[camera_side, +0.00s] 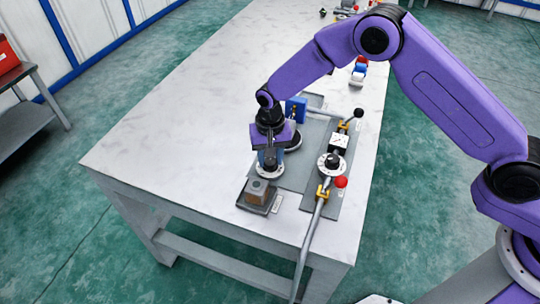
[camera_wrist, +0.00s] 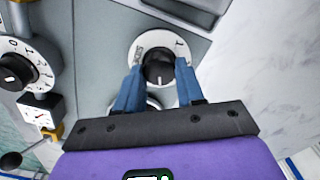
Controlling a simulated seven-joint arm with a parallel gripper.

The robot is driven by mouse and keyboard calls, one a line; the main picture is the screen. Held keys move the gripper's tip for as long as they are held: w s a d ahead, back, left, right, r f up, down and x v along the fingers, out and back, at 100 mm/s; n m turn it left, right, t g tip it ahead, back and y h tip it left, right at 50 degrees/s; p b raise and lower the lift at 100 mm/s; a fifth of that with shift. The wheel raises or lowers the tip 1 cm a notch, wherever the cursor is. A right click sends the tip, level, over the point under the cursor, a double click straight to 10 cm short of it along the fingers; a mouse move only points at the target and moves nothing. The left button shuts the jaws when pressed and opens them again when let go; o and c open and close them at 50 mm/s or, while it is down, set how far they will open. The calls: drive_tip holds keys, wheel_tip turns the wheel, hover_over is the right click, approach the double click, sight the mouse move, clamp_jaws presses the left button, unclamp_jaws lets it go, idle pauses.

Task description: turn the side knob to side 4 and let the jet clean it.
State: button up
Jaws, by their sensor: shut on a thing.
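A black knob (camera_wrist: 158,68) on a round white dial (camera_wrist: 143,43) stands between my gripper's two blue fingers (camera_wrist: 158,90) in the wrist view. The fingers are shut on the knob, one on each side. A white pointer line on the knob points toward the bottom of that view. The dial has dark marks, but I cannot read which side is set. In the side view, my gripper (camera_side: 269,160) points down over the white dial (camera_side: 268,173) and hides most of the knob. A brown block (camera_side: 258,190) sits in a dark holder in front of it. No jet spray shows.
A second numbered dial (camera_side: 332,164) with a black knob stands to the right, with a gauge (camera_side: 340,142) behind it. A red ball (camera_side: 341,182), a black-ball lever (camera_side: 358,113) and a grey pipe (camera_side: 308,245) are nearby. The left of the table (camera_side: 175,130) is clear.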

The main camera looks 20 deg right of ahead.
sight(270, 160)
idle(0.4)
drive_tip(key=o, duration=1)
drive_tip(key=shift+o, duration=0.2)
wheel_tip(270, 160, up, 17)
drive_tip(key=shift+r, duration=0.2)
